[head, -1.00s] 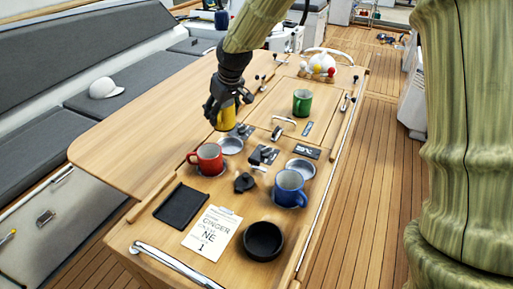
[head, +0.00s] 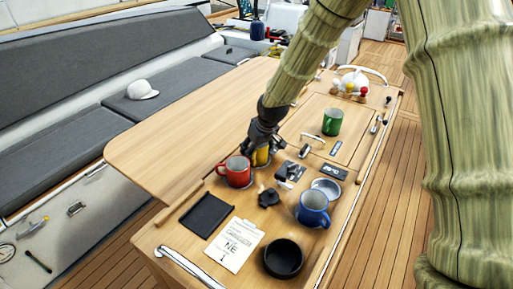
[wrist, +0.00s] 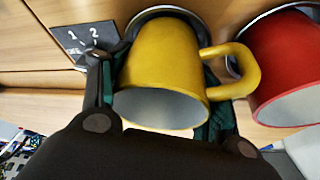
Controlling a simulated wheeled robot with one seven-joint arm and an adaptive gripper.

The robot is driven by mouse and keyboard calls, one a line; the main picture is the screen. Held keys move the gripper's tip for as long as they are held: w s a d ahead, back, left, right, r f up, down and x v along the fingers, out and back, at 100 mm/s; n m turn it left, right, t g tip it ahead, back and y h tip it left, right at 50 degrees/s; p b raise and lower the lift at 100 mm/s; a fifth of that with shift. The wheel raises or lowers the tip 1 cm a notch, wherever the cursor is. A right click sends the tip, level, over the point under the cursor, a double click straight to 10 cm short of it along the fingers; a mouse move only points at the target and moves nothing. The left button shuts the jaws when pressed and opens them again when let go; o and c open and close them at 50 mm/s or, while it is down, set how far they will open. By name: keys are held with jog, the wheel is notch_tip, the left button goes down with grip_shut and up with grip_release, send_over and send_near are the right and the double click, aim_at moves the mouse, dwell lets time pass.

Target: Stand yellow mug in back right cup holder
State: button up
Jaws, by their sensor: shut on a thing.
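The yellow mug (head: 261,156) is upright between the fingers of my gripper (head: 262,146), beside the red mug (head: 238,172). In the wrist view the fingers (wrist: 160,112) are shut around the yellow mug (wrist: 165,70), with its handle pointing right toward the red mug (wrist: 290,65). The mug's base is at a metal cup holder ring (wrist: 172,9). I cannot tell whether the base rests in it. Another metal cup holder (head: 327,186) is empty, just behind the blue mug (head: 312,209).
A green mug (head: 332,122) stands farther back. A black tray (head: 206,215), a paper card (head: 235,244) and a black bowl (head: 283,258) lie at the front. Dark fittings (head: 269,197) sit between the holders. The left table leaf (head: 185,120) is clear.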

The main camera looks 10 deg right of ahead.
jog(key=shift+f, duration=0.35)
jog(key=shift+s+f, duration=0.3)
jog(key=o, duration=1)
jog(key=shift+f, duration=0.1)
jog(key=shift+c, duration=0.2)
jog(key=shift+o, duration=0.6)
jog(key=shift+w+f, duration=0.15)
jog(key=shift+w, duration=0.05)
jog(key=shift+s+r, duration=0.1)
jog(key=shift+r, duration=0.1)
